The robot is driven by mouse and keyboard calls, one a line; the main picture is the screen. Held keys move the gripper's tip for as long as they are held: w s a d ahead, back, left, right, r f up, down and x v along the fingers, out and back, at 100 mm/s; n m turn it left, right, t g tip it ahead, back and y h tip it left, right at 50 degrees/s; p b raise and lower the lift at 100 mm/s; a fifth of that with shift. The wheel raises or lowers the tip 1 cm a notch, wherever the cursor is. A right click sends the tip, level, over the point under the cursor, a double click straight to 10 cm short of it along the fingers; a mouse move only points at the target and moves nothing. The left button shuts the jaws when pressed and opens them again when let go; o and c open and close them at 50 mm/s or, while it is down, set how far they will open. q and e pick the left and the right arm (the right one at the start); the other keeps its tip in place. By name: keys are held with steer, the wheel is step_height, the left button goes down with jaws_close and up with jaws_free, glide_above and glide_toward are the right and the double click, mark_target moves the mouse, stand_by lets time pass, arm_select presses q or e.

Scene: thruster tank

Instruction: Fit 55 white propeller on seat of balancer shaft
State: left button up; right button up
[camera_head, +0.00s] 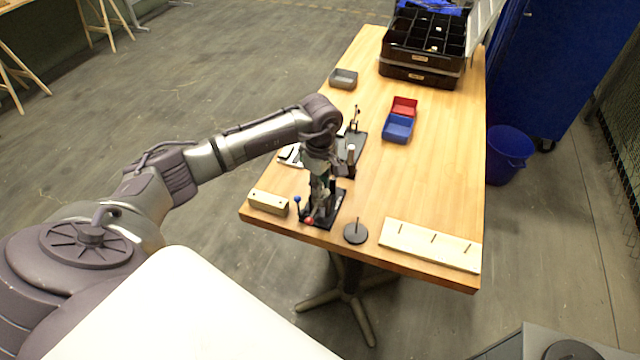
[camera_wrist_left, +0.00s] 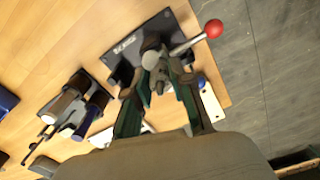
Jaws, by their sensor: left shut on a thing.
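My left gripper (camera_head: 318,203) is low over a black base (camera_head: 333,218) near the table's front left edge. In the left wrist view its green-lined fingers (camera_wrist_left: 160,86) are shut on a small grey part (camera_wrist_left: 152,62), partly hidden by the fingers. I cannot tell if this is the white propeller or part of the fixture. A red-knobbed lever (camera_wrist_left: 213,28) sticks out beside the fingers. A second black stand (camera_head: 358,146) with upright posts is behind the gripper, possibly the balancer; its shaft seat cannot be made out. My right gripper is out of view.
A pale block with holes (camera_head: 268,202), a black disc with a pin (camera_head: 355,234) and a pale board with pins (camera_head: 430,246) lie along the front. The table's right middle is clear.

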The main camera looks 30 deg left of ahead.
arm_select(q)
steer(key=o, duration=0.8)
steer(key=shift+o, duration=0.2)
steer(key=shift+r, duration=0.1)
step_height(320, 180, up, 12)
steer(key=shift+f, duration=0.2)
step_height(320, 180, up, 4)
steer(key=shift+r+p, duration=0.1)
steer(key=shift+p, duration=1.05)
steer(key=shift+d, duration=0.1)
